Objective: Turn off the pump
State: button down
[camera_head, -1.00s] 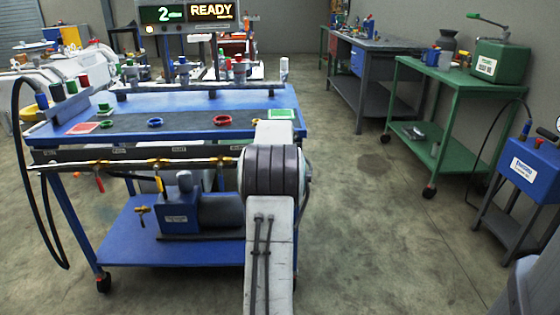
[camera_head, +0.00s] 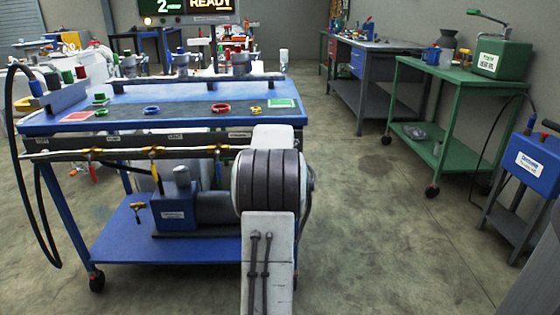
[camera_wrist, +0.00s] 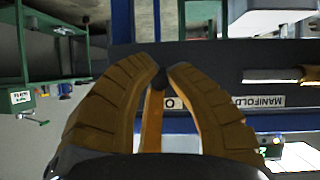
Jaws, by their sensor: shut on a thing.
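The blue pump (camera_head: 174,215) with a grey motor cylinder stands on the lower shelf of the blue cart (camera_head: 110,245). In the wrist view my gripper (camera_wrist: 161,76) has its two brown fingers closed together at the tips. A small dark knob (camera_wrist: 160,80) shows between the fingertips, in front of the dark cart panel (camera_wrist: 215,75). A white label (camera_wrist: 172,103) beside it is mostly hidden by a finger, with only an "O" readable. In the head view my arm hides my gripper and the knob.
A brass manifold pipe (camera_head: 110,151) with valves runs along the cart's front. Its label (camera_wrist: 260,101) is upside down in the wrist view. Colored rings, such as the red one (camera_head: 221,108), lie on the cart top. A green bench (camera_head: 465,85) stands right, with clear floor between.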

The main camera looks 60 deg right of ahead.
jog(key=shift+f+h+b, duration=0.2)
jog(key=shift+h+b, duration=0.1)
jog(key=shift+b, duration=0.1)
jog(key=c, duration=1.2)
grip_release()
jog(key=shift+c, duration=0.2)
jog(key=shift+a+r, duration=0.1)
jog(key=shift+a, duration=0.05)
jog(key=v, duration=1.1)
jog(key=shift+s+a, duration=0.25)
jog(key=shift+o, duration=0.3)
jog(key=shift+r, duration=0.15)
